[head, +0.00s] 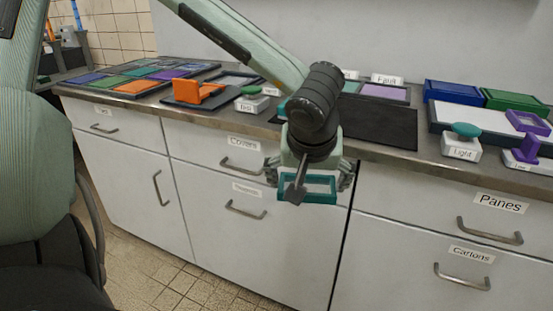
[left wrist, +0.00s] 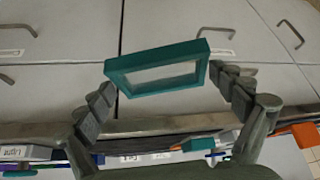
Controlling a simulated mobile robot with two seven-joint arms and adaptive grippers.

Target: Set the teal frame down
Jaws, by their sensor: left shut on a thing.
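The teal frame (head: 307,200) is a small rectangular ring held in front of the counter's front edge, over the drawer fronts. My left gripper (head: 311,184) is shut on it, with a finger at each side. In the left wrist view the teal frame (left wrist: 150,60) is tilted between the fingertips (left wrist: 160,82), with grey cabinet fronts behind it. Part of it is hidden by my gripper in the head view. My right gripper is not in view.
The counter holds a dark mat (head: 378,122) behind my arm, an orange piece (head: 187,91) and colored panels at left. A white block with a teal knob (head: 463,142), purple pieces (head: 527,148) and blue and green boxes (head: 465,92) stand at right. Drawer handles (head: 245,209) stick out below.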

